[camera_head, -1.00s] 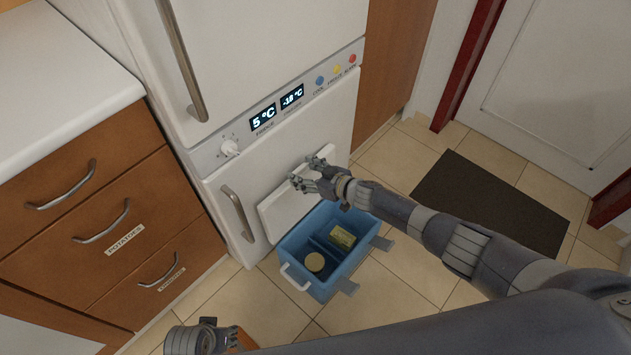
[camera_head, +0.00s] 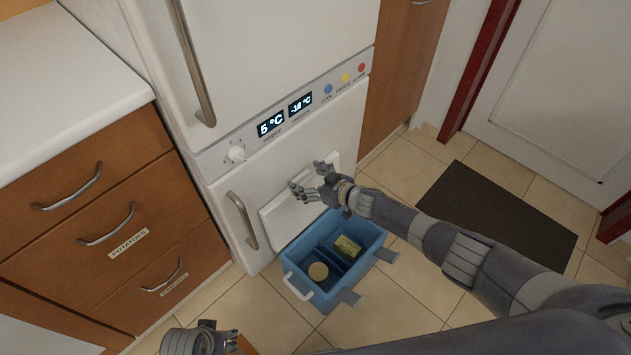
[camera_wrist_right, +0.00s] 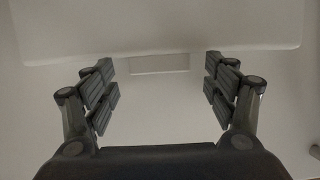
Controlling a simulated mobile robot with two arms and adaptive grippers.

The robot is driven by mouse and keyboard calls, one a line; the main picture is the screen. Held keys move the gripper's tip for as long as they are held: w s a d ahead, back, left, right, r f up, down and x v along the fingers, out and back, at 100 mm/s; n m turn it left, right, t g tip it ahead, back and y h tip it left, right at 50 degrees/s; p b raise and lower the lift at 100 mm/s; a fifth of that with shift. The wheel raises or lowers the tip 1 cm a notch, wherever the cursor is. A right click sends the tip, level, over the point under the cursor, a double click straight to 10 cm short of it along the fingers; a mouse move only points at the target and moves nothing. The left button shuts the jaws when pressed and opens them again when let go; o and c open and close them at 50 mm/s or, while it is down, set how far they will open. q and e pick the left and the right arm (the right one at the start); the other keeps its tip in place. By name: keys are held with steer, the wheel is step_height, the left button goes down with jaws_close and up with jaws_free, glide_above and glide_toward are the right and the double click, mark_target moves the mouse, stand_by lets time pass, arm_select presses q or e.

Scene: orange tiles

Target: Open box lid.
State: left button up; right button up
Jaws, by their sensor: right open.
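The blue box (camera_head: 338,290) stands on the floor in front of the fridge. Its white lid (camera_head: 290,215) is raised and stands up against the fridge's lower door. Inside the box are a round yellowish item (camera_head: 318,271) and a yellow-green packet (camera_head: 347,246). My right gripper (camera_head: 310,180) is open and empty in front of the lid's upper part; I cannot tell if it touches it. In the right wrist view, the open fingers (camera_wrist_right: 160,90) face a pale panel. My left gripper (camera_head: 232,340) is low at the bottom edge, partly cut off, its fingers unclear.
The white fridge (camera_head: 300,140) stands right behind the box. Wooden drawers (camera_head: 110,220) with metal handles are at the left. A dark mat (camera_head: 495,215) lies on the tiles at the right, before a white door (camera_head: 560,100). Tiles around the box are clear.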

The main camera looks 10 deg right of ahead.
steer(key=v, duration=1.2)
steer(key=shift+a+f, duration=0.1)
steer(key=shift+a, duration=0.05)
stand_by(0.3)
